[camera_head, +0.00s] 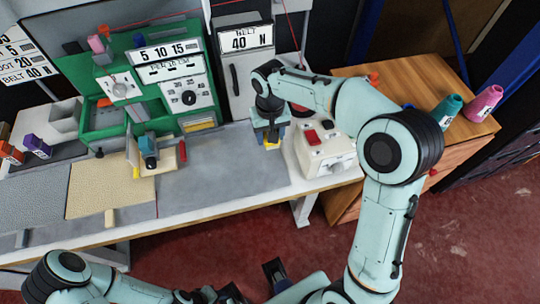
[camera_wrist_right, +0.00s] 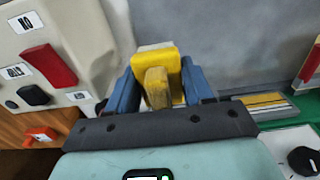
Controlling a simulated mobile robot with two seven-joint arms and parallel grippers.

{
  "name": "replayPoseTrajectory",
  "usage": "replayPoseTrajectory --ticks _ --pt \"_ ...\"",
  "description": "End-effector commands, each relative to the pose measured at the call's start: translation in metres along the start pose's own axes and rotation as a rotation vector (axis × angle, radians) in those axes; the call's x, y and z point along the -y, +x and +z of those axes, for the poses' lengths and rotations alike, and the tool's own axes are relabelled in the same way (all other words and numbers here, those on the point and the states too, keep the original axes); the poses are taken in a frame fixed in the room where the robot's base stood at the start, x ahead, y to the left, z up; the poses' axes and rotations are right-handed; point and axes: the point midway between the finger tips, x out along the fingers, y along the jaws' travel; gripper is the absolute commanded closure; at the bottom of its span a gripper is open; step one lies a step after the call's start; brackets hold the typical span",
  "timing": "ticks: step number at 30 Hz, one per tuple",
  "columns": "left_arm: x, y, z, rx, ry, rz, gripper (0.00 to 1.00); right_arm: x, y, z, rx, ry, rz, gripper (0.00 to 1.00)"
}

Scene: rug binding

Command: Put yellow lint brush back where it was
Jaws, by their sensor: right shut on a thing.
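The yellow lint brush (camera_wrist_right: 168,68) is between the blue fingers of my right gripper (camera_wrist_right: 163,92) in the right wrist view. It is a yellow block with a tan part facing the camera. In the head view my right gripper (camera_head: 270,132) points down over the right part of the grey worktop, and a bit of the yellow brush (camera_head: 271,146) shows under its fingers. I cannot tell whether the brush touches the worktop.
A cream machine (camera_head: 322,148) with red and black switches stands just right of the right gripper. A green panel station (camera_head: 125,90) stands at back left. A small clamp-like device (camera_head: 149,152) sits on the table. The grey worktop (camera_head: 230,165) between is mostly clear.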

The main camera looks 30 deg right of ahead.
Motion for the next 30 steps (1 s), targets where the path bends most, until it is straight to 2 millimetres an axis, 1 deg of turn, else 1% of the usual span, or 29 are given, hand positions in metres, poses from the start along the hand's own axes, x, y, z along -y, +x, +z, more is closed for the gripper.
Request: replayPoseTrajectory --ticks 1,3,6,9,14,21,23,30 --pt "0.001 0.003 0.000 0.001 0.000 0.000 0.57 0.000 0.016 0.001 0.006 0.000 0.002 0.78" --pt "0.002 0.005 0.001 0.002 -0.001 -0.001 0.57 0.000 0.033 0.001 0.005 0.000 0.001 0.78" --pt "0.003 0.007 0.001 0.003 -0.001 -0.001 0.57 0.000 0.051 0.001 0.003 0.000 0.000 0.78" --pt "0.003 0.007 0.001 0.003 -0.001 -0.001 0.57 0.000 0.061 0.000 0.002 -0.001 0.000 0.78" --pt "0.003 0.008 0.001 0.004 -0.001 -0.001 0.57 0.000 0.071 0.000 0.001 -0.001 0.000 0.78" --pt "0.004 0.012 0.001 0.005 -0.001 -0.001 0.57 0.000 0.105 0.001 0.004 0.000 0.001 0.78" --pt "0.004 0.012 0.001 0.005 -0.001 -0.001 0.57 0.000 0.108 0.000 0.001 0.000 0.000 0.78" --pt "0.005 0.012 0.001 0.005 -0.002 -0.001 0.57 0.000 0.108 0.000 0.000 -0.001 -0.001 0.78"
